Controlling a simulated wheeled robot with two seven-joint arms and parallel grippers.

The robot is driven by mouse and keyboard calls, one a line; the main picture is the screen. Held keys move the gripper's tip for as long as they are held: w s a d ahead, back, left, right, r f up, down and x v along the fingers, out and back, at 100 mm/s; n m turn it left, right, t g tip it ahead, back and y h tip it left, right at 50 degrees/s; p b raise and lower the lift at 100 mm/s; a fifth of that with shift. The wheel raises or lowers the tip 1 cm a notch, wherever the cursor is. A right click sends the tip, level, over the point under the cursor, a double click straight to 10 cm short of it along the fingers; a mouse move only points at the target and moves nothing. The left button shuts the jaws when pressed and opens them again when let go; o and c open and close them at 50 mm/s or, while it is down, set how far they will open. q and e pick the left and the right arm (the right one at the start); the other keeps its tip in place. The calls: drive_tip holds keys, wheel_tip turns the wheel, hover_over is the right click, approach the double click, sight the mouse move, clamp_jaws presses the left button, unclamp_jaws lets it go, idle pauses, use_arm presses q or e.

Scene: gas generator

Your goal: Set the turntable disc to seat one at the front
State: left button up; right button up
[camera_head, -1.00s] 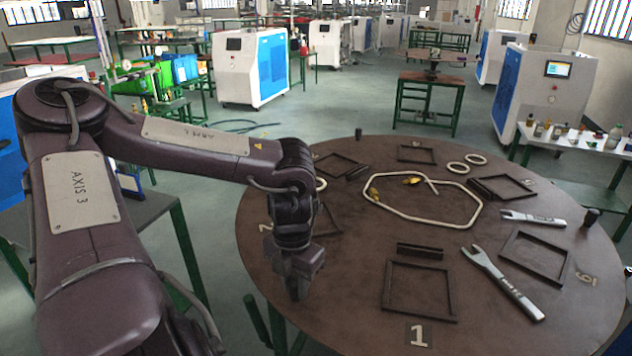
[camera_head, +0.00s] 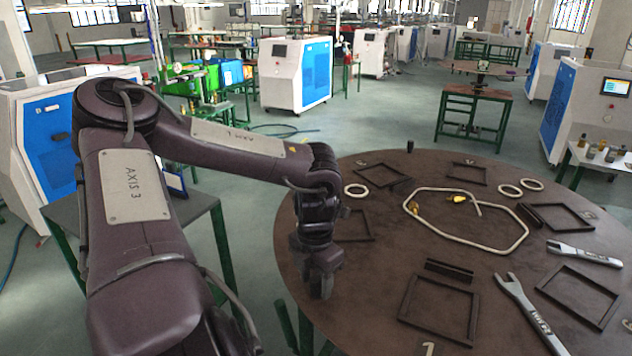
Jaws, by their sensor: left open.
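The turntable disc (camera_head: 385,270) is a large brown round top, cut off at the right and bottom edges of the picture. Seat one's white numeral 1 (camera_head: 428,349) shows at its near side, partly cut by the bottom edge. A square dark frame (camera_head: 440,307) lies just behind the numeral. My left gripper (camera_head: 321,290) points down at the disc's left part, left of that frame, with nothing seen in it. I cannot tell whether it touches the disc. My right gripper is out of view.
The disc carries more dark frames, a bent pale tube (camera_head: 467,235) with brass ends, pale rings (camera_head: 510,190) and wrenches (camera_head: 525,310). A dark peg (camera_head: 409,145) stands at its far rim. A green-legged table (camera_head: 200,205) is at the left. White-and-blue machines (camera_head: 295,75) stand behind.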

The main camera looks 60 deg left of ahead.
use_arm(q)
wheel_tip(320, 180, up, 8)
drive_tip(key=shift+f+b, duration=0.1)
drive_tip(key=shift+b, duration=0.4)
idle(0.5)
